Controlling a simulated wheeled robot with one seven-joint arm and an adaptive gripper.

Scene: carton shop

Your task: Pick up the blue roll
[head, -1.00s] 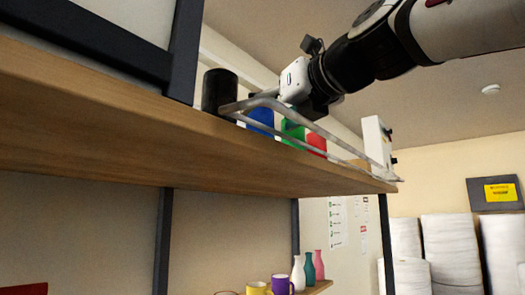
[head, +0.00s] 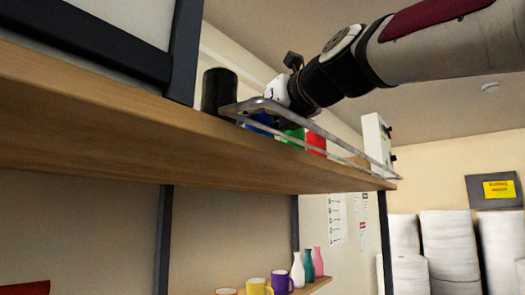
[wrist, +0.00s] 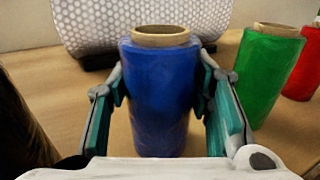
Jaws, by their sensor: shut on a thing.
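The blue roll (wrist: 160,100) stands upright on the wooden shelf, with a tan cardboard core at its top. My gripper (wrist: 163,85) is shut on it, one finger on each side, in the wrist view. In the head view the blue roll (head: 260,120) shows only in part behind the metal rail. My gripper (head: 277,98) is above and behind the rail there, and its fingers are hidden.
A green roll (wrist: 262,70) and a red roll (wrist: 307,62) stand to the right. A bubble-wrap roll (wrist: 85,25) lies behind. A black cylinder (head: 219,92) stands left in the head view. The metal rail (head: 320,131) runs along the shelf edge (head: 250,158).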

